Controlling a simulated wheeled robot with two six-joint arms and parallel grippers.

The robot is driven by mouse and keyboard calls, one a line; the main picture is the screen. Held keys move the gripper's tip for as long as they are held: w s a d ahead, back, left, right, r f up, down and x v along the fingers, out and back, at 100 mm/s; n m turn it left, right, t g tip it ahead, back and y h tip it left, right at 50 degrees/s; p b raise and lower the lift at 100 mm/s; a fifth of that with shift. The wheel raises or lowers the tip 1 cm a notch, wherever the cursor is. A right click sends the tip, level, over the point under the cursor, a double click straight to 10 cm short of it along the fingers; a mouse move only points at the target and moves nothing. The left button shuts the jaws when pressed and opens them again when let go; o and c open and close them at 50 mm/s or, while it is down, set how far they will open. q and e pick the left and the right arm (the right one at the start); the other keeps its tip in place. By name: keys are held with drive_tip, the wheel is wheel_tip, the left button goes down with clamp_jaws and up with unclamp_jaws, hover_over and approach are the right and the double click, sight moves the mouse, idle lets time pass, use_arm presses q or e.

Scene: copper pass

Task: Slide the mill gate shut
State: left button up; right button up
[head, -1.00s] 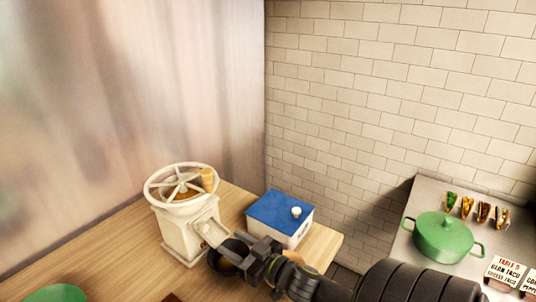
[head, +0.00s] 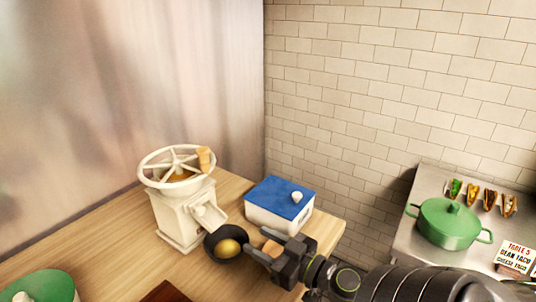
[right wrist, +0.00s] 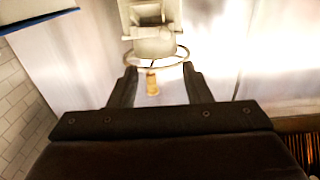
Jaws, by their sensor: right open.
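The cream mill (head: 181,222) stands on the wooden counter, with a spoked wheel (head: 172,167) and wooden knob on top. Its spout (head: 207,216) slopes down to the right; I cannot make out the gate's position. My right gripper (head: 257,243) is open and empty, just right of the bowl, fingers pointing towards the mill. In the right wrist view, the mill's wheel (right wrist: 178,51) shows beyond the open fingers (right wrist: 157,84). My left gripper is not in view.
A white box with a blue lid (head: 281,193) stands behind my right gripper. A green lidded container (head: 45,287) is at the front left, and a dark brown board (head: 165,292) at the front edge. A green pot (head: 447,225) stands on the steel counter at right.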

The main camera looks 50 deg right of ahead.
drive_tip(key=shift+s, duration=0.6)
drive_tip(key=shift+r, duration=0.1)
idle(0.3)
